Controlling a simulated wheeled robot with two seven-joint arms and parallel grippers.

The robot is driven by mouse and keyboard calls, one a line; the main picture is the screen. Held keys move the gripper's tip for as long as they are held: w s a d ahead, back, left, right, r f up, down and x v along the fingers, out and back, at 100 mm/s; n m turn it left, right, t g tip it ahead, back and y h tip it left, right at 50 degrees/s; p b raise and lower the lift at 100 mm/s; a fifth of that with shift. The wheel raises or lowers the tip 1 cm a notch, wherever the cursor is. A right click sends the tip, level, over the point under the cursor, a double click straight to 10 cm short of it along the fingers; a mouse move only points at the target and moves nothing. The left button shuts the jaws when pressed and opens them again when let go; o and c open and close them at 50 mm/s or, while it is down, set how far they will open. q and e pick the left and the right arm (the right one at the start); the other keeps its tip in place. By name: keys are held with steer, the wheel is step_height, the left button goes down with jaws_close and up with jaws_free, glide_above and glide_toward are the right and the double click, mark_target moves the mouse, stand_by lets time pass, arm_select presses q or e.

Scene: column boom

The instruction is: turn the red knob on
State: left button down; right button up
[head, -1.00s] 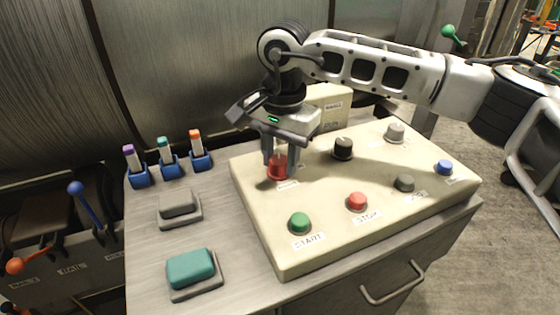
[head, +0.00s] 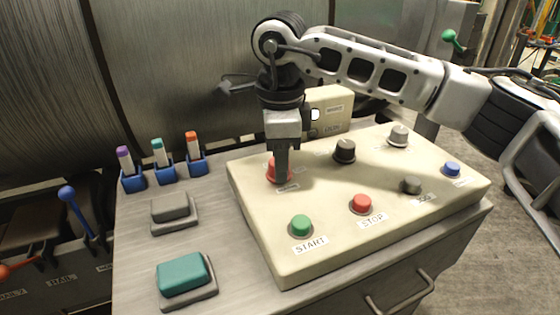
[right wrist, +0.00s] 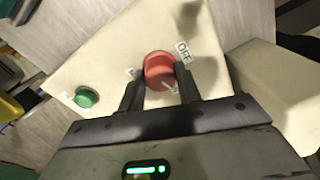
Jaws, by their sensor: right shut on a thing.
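The red knob (head: 272,171) is at the back left of the cream control panel (head: 250,222). In the head view the fingers of my right gripper (head: 281,170) partly hide it. In the right wrist view the red knob (right wrist: 159,70) sits between the two fingers of my right gripper (right wrist: 158,88), which are shut on it. A white line on the knob points towards the lower right there, and an OFF label (right wrist: 183,51) lies beside it. My left gripper is not in view.
The panel also carries a black knob (head: 344,151), a grey knob (head: 398,136), and green (head: 301,226), red (head: 361,204), grey (head: 411,185) and blue (head: 452,168) buttons. Markers in blue holders (head: 164,173) and teal (head: 183,276) and grey (head: 170,208) blocks stand left of it.

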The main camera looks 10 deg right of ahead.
steer(key=shift+r+m, duration=0.1)
steer(key=shift+m, duration=1.4)
steer(key=shift+b, duration=0.3)
steer(key=o, duration=1)
steer(key=shift+c, duration=0.2)
step_height(320, 180, up, 16)
steer(key=p, duration=0.1)
steer(key=shift+s+p, duration=0.3)
steer(key=shift+p, duration=0.05)
steer(key=shift+s+a, duration=0.1)
